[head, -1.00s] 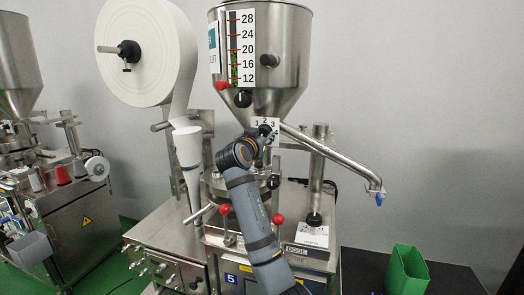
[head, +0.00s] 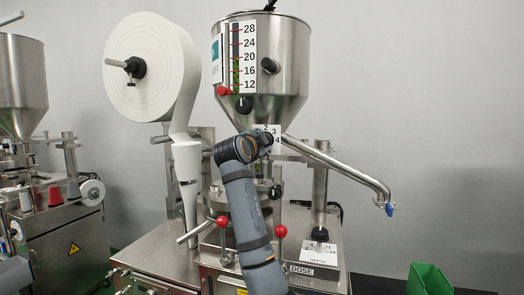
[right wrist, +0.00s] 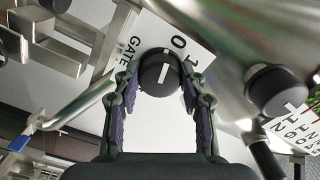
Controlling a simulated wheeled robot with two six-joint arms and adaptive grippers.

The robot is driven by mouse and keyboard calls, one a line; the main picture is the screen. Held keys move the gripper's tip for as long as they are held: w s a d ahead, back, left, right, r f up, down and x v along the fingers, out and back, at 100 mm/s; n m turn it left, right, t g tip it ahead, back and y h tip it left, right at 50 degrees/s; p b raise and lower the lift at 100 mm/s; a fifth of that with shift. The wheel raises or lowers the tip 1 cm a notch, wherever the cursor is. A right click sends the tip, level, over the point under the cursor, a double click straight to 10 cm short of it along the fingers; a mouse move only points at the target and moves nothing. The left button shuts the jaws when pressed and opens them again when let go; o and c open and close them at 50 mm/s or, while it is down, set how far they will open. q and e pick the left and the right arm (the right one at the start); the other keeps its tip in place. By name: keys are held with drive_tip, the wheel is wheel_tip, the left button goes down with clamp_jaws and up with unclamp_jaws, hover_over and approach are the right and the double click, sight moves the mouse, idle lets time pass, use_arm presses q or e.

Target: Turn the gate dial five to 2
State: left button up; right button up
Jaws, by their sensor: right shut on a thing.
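The gate dial is a black round knob with a white line (right wrist: 160,72), on a white plate marked GATE (right wrist: 141,42) in the right wrist view. The numbers 0 and 1 show beside the knob; its line points up, roughly toward the 0 side. My right gripper (right wrist: 160,88) is shut on the knob, one finger on each side. In the head view, the right gripper (head: 266,139) covers the dial in front of the number plate (head: 275,132), where 2, 3 and 4 show, below the steel hopper (head: 285,75). My left gripper is out of view.
Another black knob (right wrist: 275,90) is close by at right in the wrist view. A slanting steel pipe (head: 345,170), a white paper roll (head: 160,75) and red-balled levers (head: 222,221) surround the arm. A green bin (head: 428,280) stands at lower right.

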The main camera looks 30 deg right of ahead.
drive_tip(key=shift+f+m+b, duration=0.2)
drive_tip(key=shift+m+b, duration=0.4)
drive_tip(key=shift+m, duration=1)
drive_tip(key=o, duration=0.8)
drive_tip(key=shift+c, duration=0.2)
drive_tip(key=o, duration=0.4)
drive_tip(key=shift+s+r, duration=0.15)
drive_tip(key=shift+r, duration=0.05)
drive_tip(key=v, duration=1.2)
